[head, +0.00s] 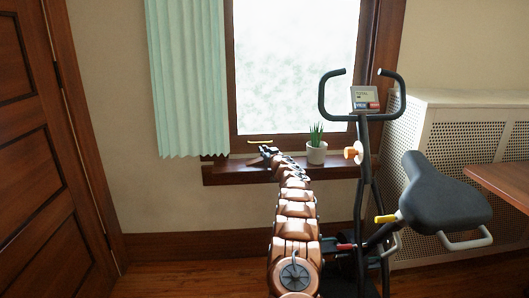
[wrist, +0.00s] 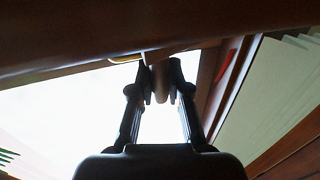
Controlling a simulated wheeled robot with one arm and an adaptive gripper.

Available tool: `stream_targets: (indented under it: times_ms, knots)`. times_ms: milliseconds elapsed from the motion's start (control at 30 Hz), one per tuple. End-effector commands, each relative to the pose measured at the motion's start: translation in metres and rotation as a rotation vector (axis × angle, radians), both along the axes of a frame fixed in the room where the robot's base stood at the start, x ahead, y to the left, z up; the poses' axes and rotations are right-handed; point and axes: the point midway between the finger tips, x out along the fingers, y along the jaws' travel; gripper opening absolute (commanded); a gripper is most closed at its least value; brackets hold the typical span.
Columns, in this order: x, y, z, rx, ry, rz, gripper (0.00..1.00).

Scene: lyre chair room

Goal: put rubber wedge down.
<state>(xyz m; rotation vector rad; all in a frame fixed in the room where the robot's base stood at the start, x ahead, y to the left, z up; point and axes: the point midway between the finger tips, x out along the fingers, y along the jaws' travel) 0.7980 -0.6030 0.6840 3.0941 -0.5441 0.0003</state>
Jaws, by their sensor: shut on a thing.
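My gripper (head: 266,151) is at the windowsill, left of the potted plant in the head view. In the wrist view my gripper (wrist: 160,85) is shut on a small tan-brown piece, which I take to be the rubber wedge (wrist: 160,80). Most of the wedge is hidden by the fingers, and I cannot make it out in the head view. It is close to the dark wooden sill (head: 230,174), whose edge spans the top of the wrist view (wrist: 60,60). I cannot tell whether it touches the sill.
A thin yellow thing (head: 260,142) shows just above my gripper. A potted plant (head: 316,150) stands on the sill to the right. The exercise bike (head: 366,160) stands right of my arm. A green curtain (head: 187,80) hangs at left. The sill left of my gripper looks clear.

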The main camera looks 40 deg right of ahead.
Motion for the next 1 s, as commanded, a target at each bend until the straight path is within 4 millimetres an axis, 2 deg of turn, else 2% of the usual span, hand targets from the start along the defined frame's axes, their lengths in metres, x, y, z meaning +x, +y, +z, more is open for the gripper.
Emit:
stream_targets:
  times_ms: [167,200,400,1000]
  knots:
    - [0.0,0.0,-0.0034,0.0,0.001,0.0,0.0]
    - [0.0,-0.0001,-0.0038,0.0,0.0,0.0,0.19]
    - [-0.0002,-0.0002,-0.0035,0.0,0.0,0.0,0.4]
    - [-0.0004,-0.0005,-0.0072,-0.001,-0.001,-0.001,0.41]
